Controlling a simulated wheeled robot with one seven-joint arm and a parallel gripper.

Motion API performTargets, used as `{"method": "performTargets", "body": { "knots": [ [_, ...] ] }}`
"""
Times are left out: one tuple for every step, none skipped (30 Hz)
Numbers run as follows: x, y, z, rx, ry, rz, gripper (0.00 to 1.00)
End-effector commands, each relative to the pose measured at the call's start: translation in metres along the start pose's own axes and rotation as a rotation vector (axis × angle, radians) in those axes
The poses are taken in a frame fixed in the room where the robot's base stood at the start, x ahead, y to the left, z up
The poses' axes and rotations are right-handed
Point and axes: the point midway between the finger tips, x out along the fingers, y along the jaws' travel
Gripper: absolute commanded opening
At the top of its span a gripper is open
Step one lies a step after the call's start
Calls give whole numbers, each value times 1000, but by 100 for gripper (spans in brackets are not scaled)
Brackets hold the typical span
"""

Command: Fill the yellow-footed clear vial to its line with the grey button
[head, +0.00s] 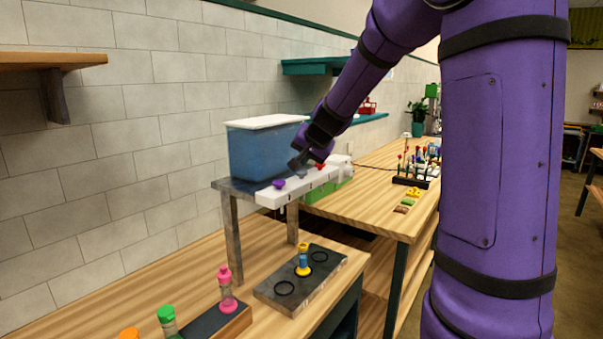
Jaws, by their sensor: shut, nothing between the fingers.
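The yellow-footed vial (304,260) stands upright on a dark plate (270,292) with ring marks, below the dispenser. Its body looks blue between yellow ends; its line is too small to make out. The white dispenser bar (268,198) sits on a grey stand and carries a purple button (279,184) and a red button (320,167). My gripper (297,167) is shut and empty, pointing down at the bar between these two buttons. The grey button cannot be made out and may be hidden at my fingertips. I cannot tell whether the fingertips touch it.
A tank of blue liquid (262,152) with a white lid stands behind the bar. A pink-topped vial (226,290) and a green-topped vial (167,320) stand at front left. A rack of small flowers (410,182) is on the table at right.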

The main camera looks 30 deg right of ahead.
Motion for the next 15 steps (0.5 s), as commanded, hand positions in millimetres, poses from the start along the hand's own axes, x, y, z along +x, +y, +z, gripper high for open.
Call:
{"method": "performTargets", "body": {
  "knots": [
    [1,1,1,0,-1,1,0],
    [1,1,1,0,-1,1,0],
    [2,2,2,-1,-1,1,0],
    [3,2,2,-1,-1,1,0],
    [3,3,3,0,-1,1,0],
    [4,4,3,1,0,1,0],
    [5,4,4,1,0,1,0],
    [5,4,4,0,0,1,0],
    [6,5,4,0,0,1,0],
    [6,5,4,-1,0,1,0],
    [6,5,4,-1,0,1,0],
    [6,4,4,-1,0,1,0],
    [6,4,4,-1,0,1,0],
    [6,4,4,-1,0,1,0],
    [6,4,4,-1,0,1,0]
  ]
}}
